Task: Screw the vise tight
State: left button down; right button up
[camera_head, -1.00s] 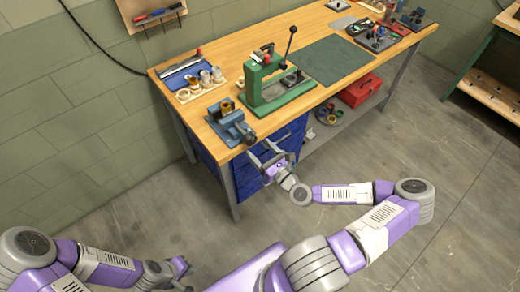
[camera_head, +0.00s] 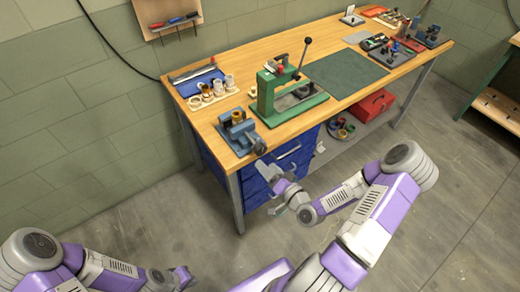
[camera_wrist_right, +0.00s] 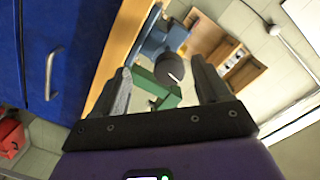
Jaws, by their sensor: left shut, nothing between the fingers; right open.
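The blue vise (camera_head: 238,132) stands at the near left corner of the wooden workbench. Its round dark screw knob (camera_head: 259,147) sticks out over the front edge. In the right wrist view the vise (camera_wrist_right: 158,40) is ahead, and its knob (camera_wrist_right: 167,68) appears between my fingers, still beyond them. My right gripper (camera_head: 272,178) is open and empty, in front of the bench and below the knob, apart from it. My left gripper (camera_head: 184,276) is shut and empty, low at the bottom left, far from the bench. The vise's jaw gap is too small to judge.
A green press (camera_head: 285,92) stands right of the vise. Cups in a wooden holder (camera_head: 212,94) sit behind it. Blue drawers (camera_head: 285,160) with handles lie under the bench top, close to my right gripper. A red toolbox (camera_head: 375,104) rests on the lower shelf. The floor in front is clear.

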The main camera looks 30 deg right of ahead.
aim_at(262, 151)
jog(key=n+b, duration=0.1)
jog(key=n, duration=0.2)
jog(key=w+r+n+b, duration=0.1)
jog(key=n, duration=0.2)
jog(key=w+d+r+n+b, duration=0.1)
jog(key=n+b, duration=0.1)
jog(key=n, duration=0.1)
jog(key=shift+w+r+t, duration=0.1)
jog(key=shift+w+t, duration=0.15)
jog(key=shift+t, duration=0.05)
jog(key=shift+h, duration=0.3)
jog(key=w, duration=0.4)
jog(key=shift+w+a+r, duration=0.15)
jog(key=shift+w+r, duration=0.05)
jog(key=shift+w, duration=0.2)
jog(key=c, duration=1)
